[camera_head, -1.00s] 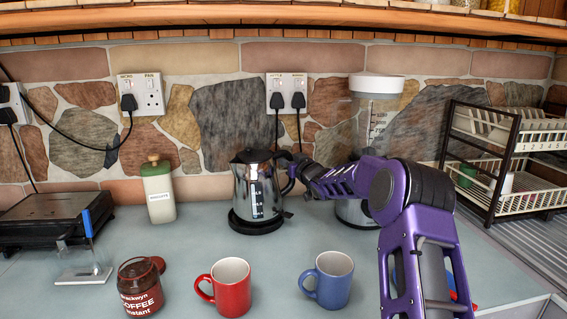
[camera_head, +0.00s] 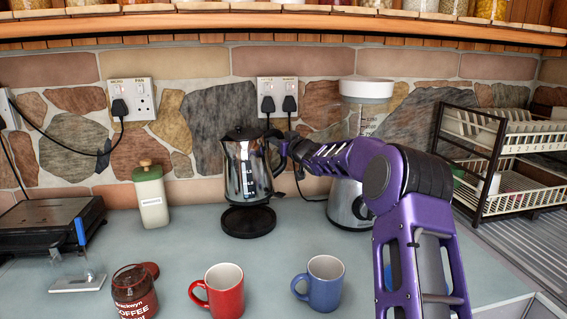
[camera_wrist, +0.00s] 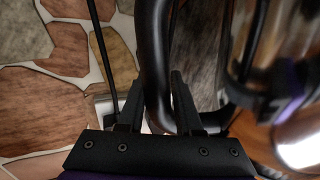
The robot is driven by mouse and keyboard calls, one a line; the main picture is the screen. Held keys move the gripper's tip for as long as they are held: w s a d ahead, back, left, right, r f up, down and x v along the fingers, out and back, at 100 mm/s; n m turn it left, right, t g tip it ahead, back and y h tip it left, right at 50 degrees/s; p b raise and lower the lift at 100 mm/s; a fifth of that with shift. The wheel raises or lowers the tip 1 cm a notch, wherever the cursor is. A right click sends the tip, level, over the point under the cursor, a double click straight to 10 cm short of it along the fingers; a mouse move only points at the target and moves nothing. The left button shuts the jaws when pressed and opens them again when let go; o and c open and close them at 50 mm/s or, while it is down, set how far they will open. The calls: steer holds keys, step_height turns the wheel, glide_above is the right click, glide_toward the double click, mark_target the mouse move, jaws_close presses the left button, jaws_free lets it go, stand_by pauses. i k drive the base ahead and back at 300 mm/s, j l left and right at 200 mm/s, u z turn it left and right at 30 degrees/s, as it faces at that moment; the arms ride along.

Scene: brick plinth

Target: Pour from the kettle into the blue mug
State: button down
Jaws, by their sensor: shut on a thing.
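The shiny metal kettle (camera_head: 243,172) with a black lid is held upright a little above its round black base (camera_head: 248,221). My gripper (camera_head: 285,150) is shut on the kettle's black handle, on the right side of the kettle. In the wrist view the handle (camera_wrist: 156,60) runs between the two black fingers (camera_wrist: 160,105), and the metal body (camera_wrist: 300,140) shows at the right. The blue mug (camera_head: 325,284) stands upright on the counter in front, right of the kettle and apart from it, with its handle to the left.
A red mug (camera_head: 225,290) stands left of the blue one, and a coffee jar (camera_head: 134,294) further left. A blender (camera_head: 352,200) stands behind my arm. A dish rack (camera_head: 505,165) is at the right. The counter between kettle and mugs is clear.

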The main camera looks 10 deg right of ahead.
mark_target(324, 275)
steer(key=k, duration=1.5)
